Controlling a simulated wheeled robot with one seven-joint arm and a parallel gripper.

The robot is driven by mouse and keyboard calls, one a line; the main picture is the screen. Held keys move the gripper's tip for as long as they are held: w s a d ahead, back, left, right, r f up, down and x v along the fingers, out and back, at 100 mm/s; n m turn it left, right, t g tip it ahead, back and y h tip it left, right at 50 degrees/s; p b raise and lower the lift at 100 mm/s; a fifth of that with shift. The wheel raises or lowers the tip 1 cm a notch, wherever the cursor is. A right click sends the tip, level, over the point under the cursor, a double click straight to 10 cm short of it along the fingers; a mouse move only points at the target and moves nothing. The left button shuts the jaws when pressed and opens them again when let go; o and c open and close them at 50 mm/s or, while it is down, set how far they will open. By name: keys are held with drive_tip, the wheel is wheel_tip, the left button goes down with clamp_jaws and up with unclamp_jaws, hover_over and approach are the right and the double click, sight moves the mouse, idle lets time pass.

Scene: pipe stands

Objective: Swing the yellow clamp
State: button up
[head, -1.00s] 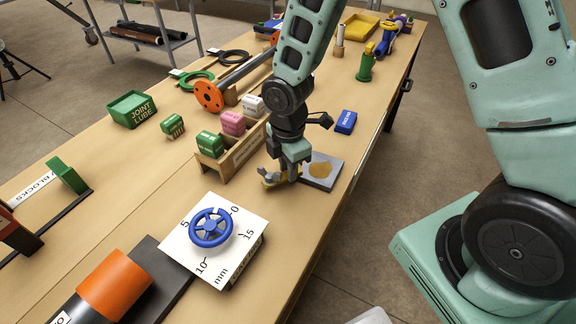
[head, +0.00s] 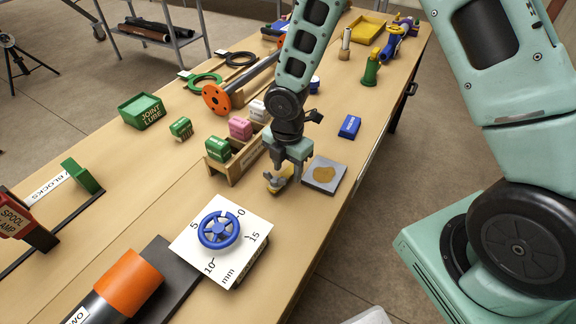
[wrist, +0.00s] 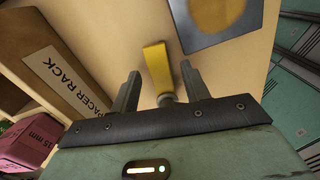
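The yellow clamp (head: 281,179) is low on the workbench, just left of a grey square plate with a round yellow patch (head: 324,174). My gripper (head: 285,180) is directly over it and hides part of it in the head view. In the wrist view the flat yellow arm of the clamp (wrist: 157,68) stands between my two fingers (wrist: 161,82), with a small round pivot at its near end. Gaps show on both sides, so my gripper is open around the clamp and not closed on it.
A wooden spacer rack (head: 236,162) with coloured blocks stands close to the left of my gripper. A white dial plate with a blue handwheel (head: 218,229) is in front. A blue block (head: 349,126) lies behind the grey plate. The bench's right edge is near.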

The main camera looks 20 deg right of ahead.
sight(288, 173)
wheel_tip(288, 173, up, 17)
drive_tip(key=p, duration=0.1)
drive_tip(key=shift+r+p, duration=0.2)
drive_tip(key=shift+p, duration=0.15)
idle(0.3)
